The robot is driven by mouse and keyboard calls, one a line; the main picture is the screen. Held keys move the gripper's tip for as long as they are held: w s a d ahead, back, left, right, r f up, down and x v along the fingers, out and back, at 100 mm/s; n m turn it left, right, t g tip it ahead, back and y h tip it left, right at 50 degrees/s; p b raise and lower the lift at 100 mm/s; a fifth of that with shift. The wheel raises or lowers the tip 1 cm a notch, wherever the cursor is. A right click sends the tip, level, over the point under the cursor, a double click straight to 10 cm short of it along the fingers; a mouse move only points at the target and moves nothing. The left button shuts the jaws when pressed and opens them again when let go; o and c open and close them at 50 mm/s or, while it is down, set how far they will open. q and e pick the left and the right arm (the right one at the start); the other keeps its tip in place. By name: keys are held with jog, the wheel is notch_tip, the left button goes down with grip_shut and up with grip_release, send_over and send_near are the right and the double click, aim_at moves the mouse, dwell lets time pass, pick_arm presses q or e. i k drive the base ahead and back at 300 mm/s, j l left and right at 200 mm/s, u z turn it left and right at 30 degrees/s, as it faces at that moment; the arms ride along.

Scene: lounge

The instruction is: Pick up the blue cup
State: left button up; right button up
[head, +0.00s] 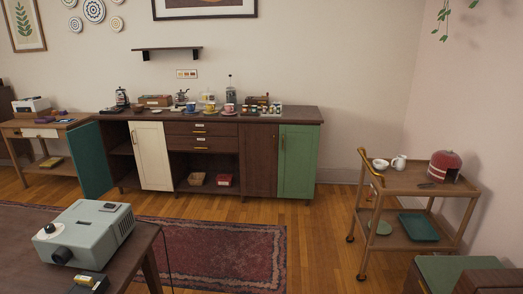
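A small blue cup (191,107) stands on top of the long dark sideboard (300,114) against the back wall, toward the middle of its top. A yellow cup (210,107) and a pink cup (229,107) stand in a row to its right. The cups are far off and small in the head view. Neither of my grippers shows in this view.
A table with a grey projector (85,234) fills the near left. A patterned red rug (220,250) lies before the sideboard, whose blue-green left door (90,160) stands open. A wheeled wooden cart (410,182) stands at right. Wood floor is clear between rug and cart.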

aim_at(191, 106)
jog(key=i+u, duration=0.1)
jog(key=i, duration=0.95)
jog(key=i+l, duration=0.1)
jog(key=i, duration=0.9)
jog(key=i+j, duration=0.15)
jog(key=i, duration=0.35)
jog(key=i+j, duration=0.15)
jog(key=i, duration=0.35)
jog(key=i+j, duration=0.15)
jog(key=i, duration=0.35)
jog(key=i+j, duration=0.15)
jog(key=i, duration=0.35)
